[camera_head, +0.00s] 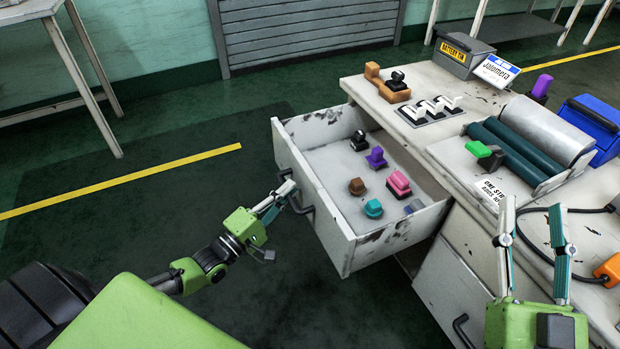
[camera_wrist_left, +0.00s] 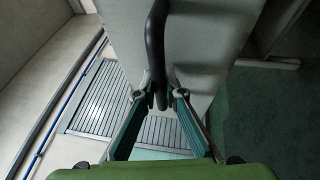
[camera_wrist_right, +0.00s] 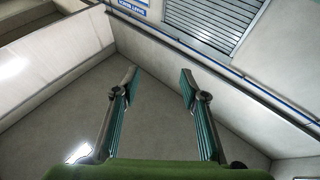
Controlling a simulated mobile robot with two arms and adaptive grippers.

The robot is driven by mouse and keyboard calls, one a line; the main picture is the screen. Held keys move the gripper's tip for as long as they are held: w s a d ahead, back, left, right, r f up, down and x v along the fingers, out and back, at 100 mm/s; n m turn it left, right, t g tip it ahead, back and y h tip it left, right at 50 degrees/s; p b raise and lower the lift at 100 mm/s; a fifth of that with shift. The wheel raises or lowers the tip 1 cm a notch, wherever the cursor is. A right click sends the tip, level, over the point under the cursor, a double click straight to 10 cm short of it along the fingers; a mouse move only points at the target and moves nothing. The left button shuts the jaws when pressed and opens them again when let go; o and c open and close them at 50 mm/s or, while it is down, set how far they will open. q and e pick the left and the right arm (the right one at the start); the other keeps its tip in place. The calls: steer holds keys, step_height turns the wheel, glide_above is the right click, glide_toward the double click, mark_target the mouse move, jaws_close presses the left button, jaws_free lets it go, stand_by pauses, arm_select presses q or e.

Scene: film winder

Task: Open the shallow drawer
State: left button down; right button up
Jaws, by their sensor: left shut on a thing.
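The shallow drawer (camera_head: 345,205) is white with chipped paint and stands pulled out from the white cabinet. Inside lie several small coloured pieces, among them a purple one (camera_head: 376,157), a pink one (camera_head: 398,184) and a teal one (camera_head: 373,208). Its dark bar handle (camera_head: 300,199) is on the front face; the handle also shows in the left wrist view (camera_wrist_left: 156,50). My left gripper (camera_head: 289,190) is shut on the handle, with the bar between its fingertips in the left wrist view (camera_wrist_left: 161,98). My right gripper (camera_head: 532,222) is open and empty in front of the worktop; its spread fingers show in the right wrist view (camera_wrist_right: 160,82).
The worktop holds a roller machine (camera_head: 530,135), a green block (camera_head: 478,149), a row of switches (camera_head: 430,110), a battery tin (camera_head: 462,55) and a blue case (camera_head: 595,125). A lower front with a dark handle (camera_head: 462,328) is below. The floor left of the drawer is clear.

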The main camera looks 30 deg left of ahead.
arm_select(q)
steer(key=s+a, duration=0.1)
steer(key=s, duration=0.1)
steer(key=s+a+p, duration=0.1)
steer(key=s+a, duration=0.1)
steer(key=shift+f, duration=0.1)
arm_select(e)
step_height(320, 180, down, 6)
steer(key=w+g+h, duration=0.1)
steer(key=g, duration=0.2)
steer(key=shift+w+d+f, duration=0.2)
steer(key=shift+w, duration=0.1)
arm_select(q)
steer(key=c, duration=2.1)
jaws_free()
steer(key=v, duration=1.2)
